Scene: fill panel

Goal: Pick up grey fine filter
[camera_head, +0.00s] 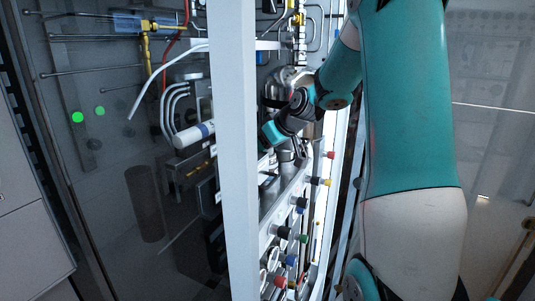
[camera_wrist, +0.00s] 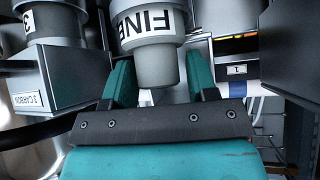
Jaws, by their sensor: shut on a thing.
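The grey fine filter (camera_wrist: 158,62) is a grey cylinder with a white band lettered "FINE", in the upper middle of the wrist view. Its narrower lower end sits between the two teal fingers of my gripper (camera_wrist: 160,82). My gripper is shut on it, one finger on each side. The filter's far end is cut off by the picture edge. In the head view my gripper (camera_head: 272,134) reaches into the panel behind the pale upright post. I cannot make out the filter there.
Another dark box (camera_wrist: 290,55) is at right.

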